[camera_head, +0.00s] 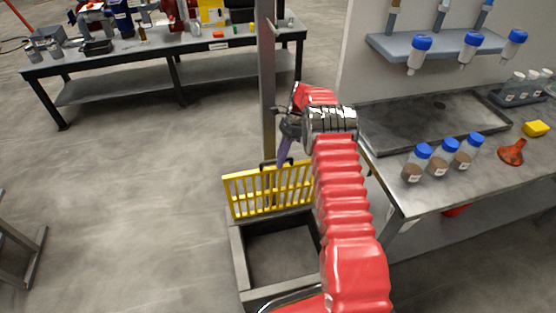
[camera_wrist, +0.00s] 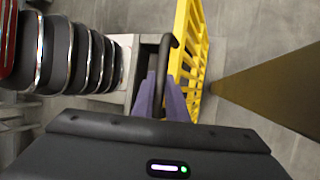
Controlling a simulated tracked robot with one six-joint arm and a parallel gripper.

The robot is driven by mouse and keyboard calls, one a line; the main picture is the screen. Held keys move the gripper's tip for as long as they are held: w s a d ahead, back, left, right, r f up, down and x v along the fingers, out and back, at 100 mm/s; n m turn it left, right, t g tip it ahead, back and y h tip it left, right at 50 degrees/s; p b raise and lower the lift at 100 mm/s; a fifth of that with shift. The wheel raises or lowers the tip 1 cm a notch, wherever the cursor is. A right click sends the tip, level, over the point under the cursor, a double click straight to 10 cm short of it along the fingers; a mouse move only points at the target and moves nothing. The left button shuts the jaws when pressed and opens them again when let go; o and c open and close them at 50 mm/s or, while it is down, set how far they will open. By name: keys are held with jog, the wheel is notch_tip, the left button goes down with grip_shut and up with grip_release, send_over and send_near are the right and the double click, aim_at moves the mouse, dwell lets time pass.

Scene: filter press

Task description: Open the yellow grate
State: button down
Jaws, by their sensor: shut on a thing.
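The yellow grate (camera_head: 241,176) stands raised, close to upright, along the far edge of the open floor pit (camera_head: 239,262). Its right end is hidden behind my red arm. In the wrist view the yellow grate (camera_wrist: 182,30) runs down just right of the fingers. My gripper (camera_head: 285,158) is at the top of the grate, with its purple fingers pointing down. In the wrist view my gripper (camera_wrist: 163,95) is shut on the grate's black handle (camera_wrist: 166,48), a bent bar that passes between the purple fingers.
A grey post (camera_head: 267,80) stands right behind the grate. The steel bench (camera_head: 420,200) with blue-capped bottles (camera_head: 444,157) stands close on the right. A long table (camera_head: 170,52) with tools is at the back left. The floor left of the pit is clear.

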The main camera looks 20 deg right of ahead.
jog(key=shift+s+d+f, duration=0.1)
jog(key=shift+d+f, duration=0.1)
jog(key=c, duration=2.1)
grip_release()
jog(key=o, duration=0.3)
jog(key=shift+a+r, duration=0.15)
jog(key=shift+a, duration=0.05)
jog(key=shift+o, duration=0.2)
jog(key=shift+r, duration=0.1)
